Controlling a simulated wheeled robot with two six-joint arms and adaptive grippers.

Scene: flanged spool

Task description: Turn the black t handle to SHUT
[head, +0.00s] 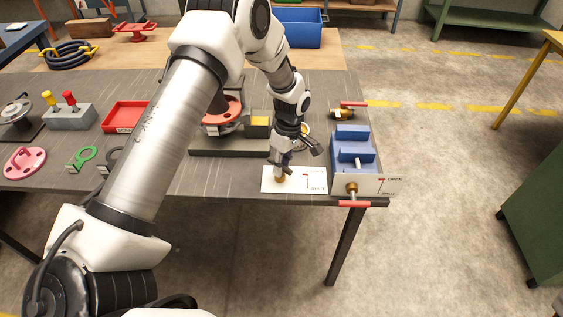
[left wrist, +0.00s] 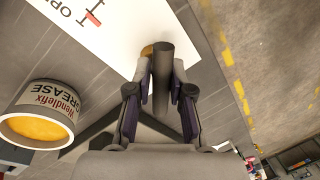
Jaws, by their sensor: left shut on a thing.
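My left gripper (head: 283,164) reaches down over a white plate (head: 318,188) marked OPEN and SHUT with a red line, at the front edge of the grey table. In the left wrist view, the two fingers (left wrist: 162,90) are shut on the dark bar of the black t handle (left wrist: 163,60), which lies between them. A brass fitting (head: 280,179) shows under the gripper on the plate. The gripper hides most of the handle in the head view, so I cannot tell which mark it points to. My right gripper is not in view.
A second plate (head: 370,184) marked OPEN and SHUT, with a red handle (head: 354,204), fronts a blue stepped block (head: 353,148) on the right. A grease tin (left wrist: 38,115) stands close to the gripper. A red-handled brass valve (head: 344,113) lies behind the block.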

